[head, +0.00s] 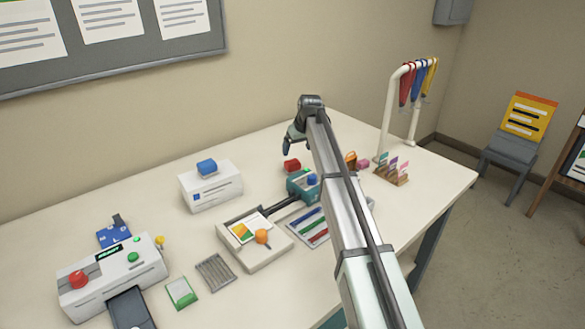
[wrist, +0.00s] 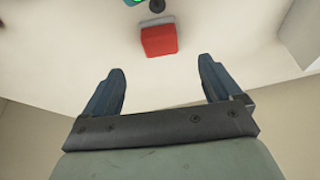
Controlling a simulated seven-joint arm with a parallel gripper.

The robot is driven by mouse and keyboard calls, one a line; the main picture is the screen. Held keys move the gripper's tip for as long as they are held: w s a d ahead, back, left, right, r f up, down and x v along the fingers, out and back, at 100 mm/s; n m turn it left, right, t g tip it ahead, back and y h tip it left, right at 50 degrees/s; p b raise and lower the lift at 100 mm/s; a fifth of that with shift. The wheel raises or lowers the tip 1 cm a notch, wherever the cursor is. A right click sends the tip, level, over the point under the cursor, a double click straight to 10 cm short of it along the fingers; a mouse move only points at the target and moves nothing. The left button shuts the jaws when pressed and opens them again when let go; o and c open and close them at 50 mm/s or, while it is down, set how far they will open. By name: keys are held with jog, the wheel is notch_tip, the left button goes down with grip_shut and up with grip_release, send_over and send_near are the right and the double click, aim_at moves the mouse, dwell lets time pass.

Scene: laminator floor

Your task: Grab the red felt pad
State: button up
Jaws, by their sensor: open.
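The red felt pad (head: 292,165) is a small red block lying on the white table, to the left of my arm and behind the teal device. In the wrist view the red pad (wrist: 158,41) shows just beyond and between the fingertips, with a grey edge along its far side. My gripper (head: 288,146) is above the table close to the pad. In the wrist view my gripper (wrist: 161,70) has its two blue fingers wide apart with nothing between them. The pad looks apart from both fingers.
A white box (head: 210,188) with a blue block on top stands to the left. A white lanyard rack (head: 388,112) stands at right. The table behind the pad is clear.

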aim_at(293, 162)
jog(key=x, duration=0.9)
jog(key=shift+w+a+r, duration=0.1)
jog(key=c, duration=1.1)
jog(key=shift+c, duration=0.2)
